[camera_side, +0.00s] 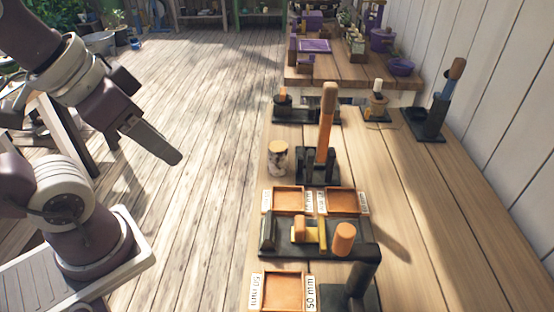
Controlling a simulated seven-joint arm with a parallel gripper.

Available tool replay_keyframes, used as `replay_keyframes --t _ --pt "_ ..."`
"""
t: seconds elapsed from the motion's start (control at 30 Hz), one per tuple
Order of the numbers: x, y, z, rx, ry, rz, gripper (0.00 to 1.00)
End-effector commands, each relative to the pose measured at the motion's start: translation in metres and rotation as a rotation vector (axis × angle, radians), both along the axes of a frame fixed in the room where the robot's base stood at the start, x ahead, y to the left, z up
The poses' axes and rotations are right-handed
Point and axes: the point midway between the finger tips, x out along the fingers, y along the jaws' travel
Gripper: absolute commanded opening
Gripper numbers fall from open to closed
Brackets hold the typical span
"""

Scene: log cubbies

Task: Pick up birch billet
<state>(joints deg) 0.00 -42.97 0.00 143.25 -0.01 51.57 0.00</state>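A short billet with pale, dark-flecked bark and an orange-tan cut top, which looks like the birch billet (278,158), stands upright on the bench near its left edge. It is just left of a dark stand holding a tall wooden rod. My gripper (172,156) hangs over the deck, left of the bench and clearly apart from the billet. It points down and to the right. Its fingers overlap in this view, so their opening is hidden. I see nothing held in it.
The dark stand with the tall rod (326,120) is close to the billet's right. Orange-floored trays (289,200) and a dark fixture with wooden cylinders (343,238) lie nearer. More dark stands (430,118) stand farther back. The bench's right side is mostly bare.

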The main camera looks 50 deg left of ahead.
Motion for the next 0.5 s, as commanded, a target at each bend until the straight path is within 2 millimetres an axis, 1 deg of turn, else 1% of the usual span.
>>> replay_keyframes --t 0.03,0.07,0.1,0.17,0.2,0.43,0.47,0.5 --pt "0.0000 0.0000 0.0000 0.000 0.000 0.000 0.46" --pt "0.0000 0.0000 0.0000 0.000 0.000 0.000 0.52" --pt "0.0000 0.0000 0.0000 0.000 0.000 0.000 0.60" --pt "0.0000 0.0000 0.0000 0.000 0.000 0.000 0.72" --pt "0.0000 0.0000 0.0000 0.000 0.000 0.000 0.75" --pt "0.0001 0.0000 0.0000 0.000 0.000 0.000 0.75" --pt "0.0009 0.0005 -0.0001 0.002 -0.001 0.001 0.75" --pt "0.0061 0.0031 -0.0005 0.010 -0.003 0.004 0.75"
